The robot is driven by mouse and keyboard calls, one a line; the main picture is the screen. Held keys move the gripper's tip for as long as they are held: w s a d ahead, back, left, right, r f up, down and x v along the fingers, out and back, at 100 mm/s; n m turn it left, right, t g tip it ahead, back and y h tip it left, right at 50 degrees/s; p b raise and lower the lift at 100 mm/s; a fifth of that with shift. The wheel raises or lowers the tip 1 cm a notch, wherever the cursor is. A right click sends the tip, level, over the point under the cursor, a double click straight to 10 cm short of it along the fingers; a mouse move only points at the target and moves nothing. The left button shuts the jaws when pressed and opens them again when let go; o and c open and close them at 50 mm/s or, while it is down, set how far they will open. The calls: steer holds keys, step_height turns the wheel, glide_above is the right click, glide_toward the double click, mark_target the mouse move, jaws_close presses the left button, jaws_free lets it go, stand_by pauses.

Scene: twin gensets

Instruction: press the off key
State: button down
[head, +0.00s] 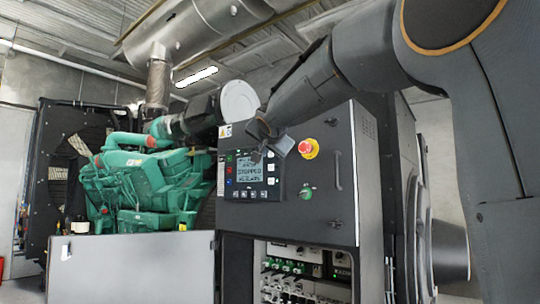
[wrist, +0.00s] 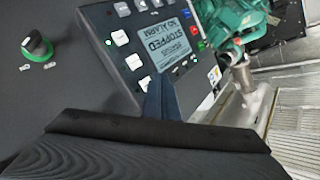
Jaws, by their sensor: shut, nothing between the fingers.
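The control panel (head: 290,205) is a dark genset cabinet front with a screen (head: 250,170) that reads STOPPED. The screen also shows in the wrist view (wrist: 160,47), upside down, reading STOPPED and NO ALARM. A column of small coloured keys, green, blue and red, lies along the screen's left side. No key label is legible, so I cannot tell which is the off key. My gripper (head: 257,156) is shut and empty, its fingers (wrist: 163,82) by the screen's upper edge; contact cannot be told.
A red emergency stop button (head: 308,148) on a yellow base is right of my gripper. A green rotary switch (head: 306,192) is below it and a handle (head: 338,170) farther right. An open compartment (head: 300,275) lies beneath. The green engine (head: 140,185) stands left.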

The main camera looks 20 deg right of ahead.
steer(key=shift+w+d, duration=0.1)
steer(key=shift+d, duration=0.05)
steer(key=shift+w+d, duration=0.2)
steer(key=shift+d, duration=0.05)
steer(key=shift+w+d+p, duration=0.25)
steer(key=shift+d+p, duration=0.05)
steer(key=shift+d, duration=0.05)
stand_by(1.1)
steer(key=shift+s+a+b, duration=0.1)
steer(key=shift+a+b, duration=0.05)
steer(key=shift+b, duration=0.15)
steer(key=shift+s+a+b, duration=0.45)
steer(key=shift+a+b, duration=0.15)
steer(key=shift+b, duration=0.25)
steer(key=s+a+b, duration=0.3)
steer(key=a+b, duration=0.2)
steer(key=b, duration=0.1)
steer(key=shift+s, duration=0.25)
